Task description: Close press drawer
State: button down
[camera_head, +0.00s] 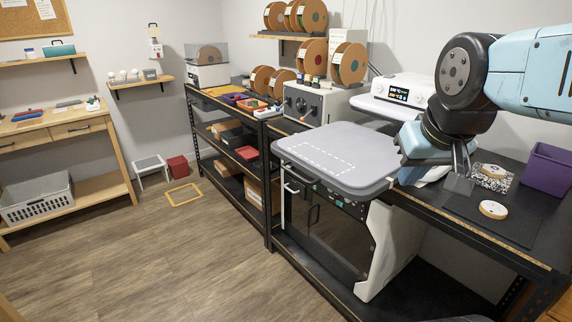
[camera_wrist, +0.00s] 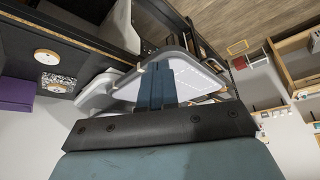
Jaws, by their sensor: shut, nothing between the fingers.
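The press (camera_head: 401,90) is a white machine with a small screen on the black bench. Its grey drawer (camera_head: 320,150), a flat plate with a dashed white rectangle, is pulled out toward the front, past the bench edge. A handle shows at its front left. My gripper (camera_head: 462,168) is at the right of the drawer, pointing down, shut and empty. In the wrist view my gripper's fingers (camera_wrist: 156,84) are together, in front of the drawer (camera_wrist: 190,72) in the picture. I cannot tell whether they touch it. My arm hides part of the press.
A round wooden disc (camera_head: 493,209) lies on a dark mat right of my gripper, near a speckled square (camera_head: 492,177) and a purple bin (camera_head: 548,170). Spools (camera_head: 349,62) and a grey box machine (camera_head: 308,103) stand behind the drawer.

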jog(key=shift+w+a, duration=0.15)
jog(key=shift+a, duration=0.1)
jog(key=w+a+n+g+h, duration=0.3)
jog(key=w+a+n+h, duration=0.1)
jog(key=w+a+n, duration=0.85)
jog(key=w+a+f+n+t+h, duration=0.1)
jog(key=w+a+f+n, duration=0.25)
jog(key=a+n, duration=0.35)
jog(key=w+a+f+n+t+h, duration=0.1)
jog(key=w+a+f+n+h, duration=0.2)
jog(key=a+n, duration=0.45)
jog(key=w+d+f+m+y, duration=0.1)
jog(key=w+d+f, duration=0.6)
jog(key=f, duration=0.1)
jog(key=shift+w+f+m, duration=0.15)
jog(key=shift+w+m, duration=0.1)
jog(key=shift+m, duration=0.15)
